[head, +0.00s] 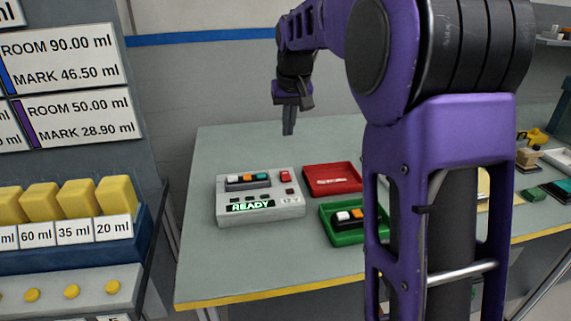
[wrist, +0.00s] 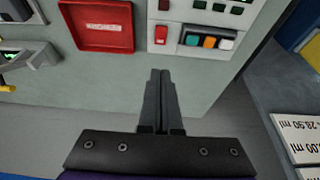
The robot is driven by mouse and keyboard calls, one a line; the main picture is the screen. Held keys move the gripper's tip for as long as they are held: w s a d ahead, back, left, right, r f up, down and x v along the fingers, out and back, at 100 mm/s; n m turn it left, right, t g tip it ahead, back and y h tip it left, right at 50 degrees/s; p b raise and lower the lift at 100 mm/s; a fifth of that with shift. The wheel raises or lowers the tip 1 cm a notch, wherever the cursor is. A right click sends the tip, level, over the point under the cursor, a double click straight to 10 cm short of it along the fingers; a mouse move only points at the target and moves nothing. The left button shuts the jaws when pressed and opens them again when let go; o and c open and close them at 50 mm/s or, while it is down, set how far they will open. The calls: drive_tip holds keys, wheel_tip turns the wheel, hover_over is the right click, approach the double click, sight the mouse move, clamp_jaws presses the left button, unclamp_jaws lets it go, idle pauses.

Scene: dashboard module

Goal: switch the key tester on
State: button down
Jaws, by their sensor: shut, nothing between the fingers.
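The key tester (head: 260,210) is a light grey box on the table. My gripper (head: 289,132) is shut and empty, raised beyond the tester. In the wrist view the fingertips (wrist: 160,72) point toward the tester, apart from it.
A red tray (head: 332,179) stands right of the tester. A green tray (head: 345,236) holding white and orange keys is in front of it, partly hidden by my arm. A rack of yellow blocks (head: 80,200) stands at the left. The table behind the tester is clear.

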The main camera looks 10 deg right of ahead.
sight(285, 173)
drive_tip(key=x, duration=0.4)
drive_tip(key=b+x, duration=0.1)
drive_tip(key=x, duration=0.4)
drive_tip(key=b+x, duration=0.1)
drive_tip(key=x, duration=0.4)
drive_tip(key=shift+s+f, duration=0.1)
drive_tip(key=shift+s, duration=0.3)
drive_tip(key=shift+p, duration=0.6)
drive_tip(key=shift+w+g+p, duration=0.1)
drive_tip(key=shift+g+p, duration=0.3)
drive_tip(key=shift+f+b, duration=0.3)
drive_tip(key=shift+s+r+b, duration=0.1)
drive_tip(key=shift+s+b, duration=0.2)
drive_tip(key=shift+s, duration=0.55)
drive_tip(key=shift+r, duration=0.1)
